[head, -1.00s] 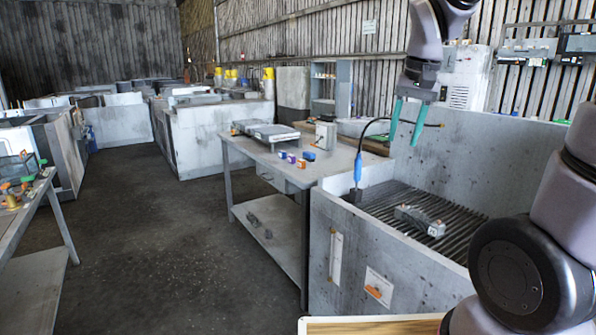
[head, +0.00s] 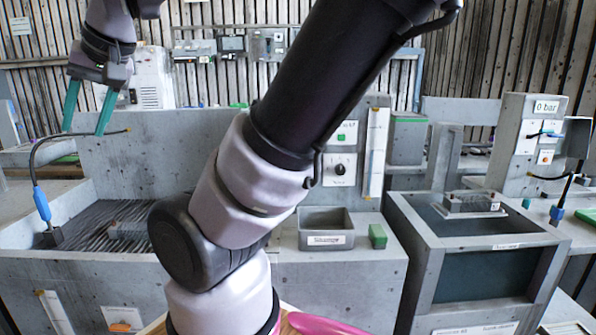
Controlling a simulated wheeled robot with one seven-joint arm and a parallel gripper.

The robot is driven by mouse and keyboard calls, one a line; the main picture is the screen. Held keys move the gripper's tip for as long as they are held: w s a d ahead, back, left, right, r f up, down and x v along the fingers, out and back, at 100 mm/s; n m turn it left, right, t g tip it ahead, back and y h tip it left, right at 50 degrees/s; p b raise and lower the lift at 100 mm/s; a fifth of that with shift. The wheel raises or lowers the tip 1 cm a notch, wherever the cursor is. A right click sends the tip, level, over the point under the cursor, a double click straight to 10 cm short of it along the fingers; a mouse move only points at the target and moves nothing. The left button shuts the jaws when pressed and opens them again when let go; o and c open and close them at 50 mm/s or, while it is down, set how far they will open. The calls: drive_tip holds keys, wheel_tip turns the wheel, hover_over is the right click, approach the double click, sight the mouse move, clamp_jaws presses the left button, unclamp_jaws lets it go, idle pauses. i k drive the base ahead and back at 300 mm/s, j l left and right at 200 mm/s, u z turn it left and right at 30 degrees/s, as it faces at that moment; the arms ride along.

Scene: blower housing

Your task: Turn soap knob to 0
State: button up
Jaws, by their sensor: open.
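A black round knob (head: 340,170) sits on a white dial plate on the grey upright panel (head: 376,150) in the middle of the head view. The dial marks are too small to read, so I cannot tell its setting. My gripper (head: 86,130) hangs at the upper left, well apart from the knob. Its two teal fingers point down, spread and empty.
Below the knob are a grey open bin (head: 326,228) and a green block (head: 377,236). A slatted basin (head: 95,222) with a blue-handled hose (head: 41,203) is at left. A grey cabinet (head: 475,250) with a metal part (head: 470,202) is at right. My arm crosses the centre.

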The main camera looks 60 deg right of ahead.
sight(340, 169)
drive_tip(key=z, duration=2.25)
drive_tip(key=k+j+z, duration=0.1)
drive_tip(key=k+j, duration=0.15)
drive_tip(key=k, duration=0.15)
drive_tip(key=k+j+z, duration=0.1)
drive_tip(key=k, duration=0.25)
drive_tip(key=j, duration=0.1)
